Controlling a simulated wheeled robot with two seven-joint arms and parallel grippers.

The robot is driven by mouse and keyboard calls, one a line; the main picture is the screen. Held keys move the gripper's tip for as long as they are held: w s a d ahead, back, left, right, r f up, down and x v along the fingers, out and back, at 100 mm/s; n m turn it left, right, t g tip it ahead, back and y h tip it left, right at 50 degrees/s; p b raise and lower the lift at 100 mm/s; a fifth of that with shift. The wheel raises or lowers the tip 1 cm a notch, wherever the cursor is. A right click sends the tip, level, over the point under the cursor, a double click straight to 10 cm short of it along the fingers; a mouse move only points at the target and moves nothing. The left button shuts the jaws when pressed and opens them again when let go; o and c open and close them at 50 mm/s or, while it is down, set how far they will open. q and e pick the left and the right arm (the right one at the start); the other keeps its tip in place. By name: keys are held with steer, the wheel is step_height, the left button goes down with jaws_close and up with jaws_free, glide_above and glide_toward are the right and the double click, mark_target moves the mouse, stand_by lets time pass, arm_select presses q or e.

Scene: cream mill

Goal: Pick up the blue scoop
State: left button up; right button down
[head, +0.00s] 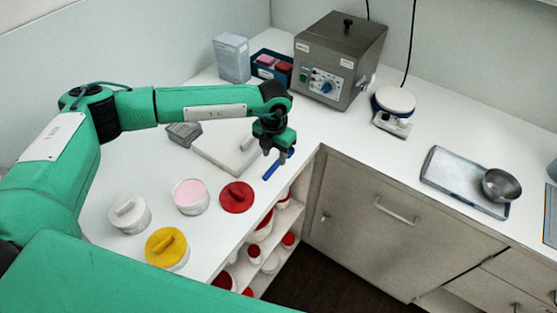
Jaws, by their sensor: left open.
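The blue scoop (271,171) lies near the front edge of the white counter, just right of a white slab. Only a narrow blue handle-like length shows clearly. My left gripper (275,149) is directly over its far end, pointing down, with its jaws open. The gripper hides part of the scoop, and I cannot tell whether the fingers touch it or sit around it. My right gripper is not in view.
A steel machine (338,60), small scale (393,108) and tray (450,180) stand right.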

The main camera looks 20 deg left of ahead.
mark_target(275, 165)
arm_select(q)
step_height(275, 165, down, 3)
steer(key=shift+w+f+p, duration=0.1)
steer(key=shift+f+p, duration=0.05)
steer(key=shift+p, duration=0.65)
steer(key=shift+f, duration=0.35)
steer(key=shift+c, duration=0.4)
jaws_close()
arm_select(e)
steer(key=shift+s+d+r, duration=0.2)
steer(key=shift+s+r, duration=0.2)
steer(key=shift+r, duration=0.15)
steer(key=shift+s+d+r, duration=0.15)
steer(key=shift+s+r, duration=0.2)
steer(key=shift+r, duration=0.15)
arm_select(q)
steer(key=shift+r, duration=0.15)
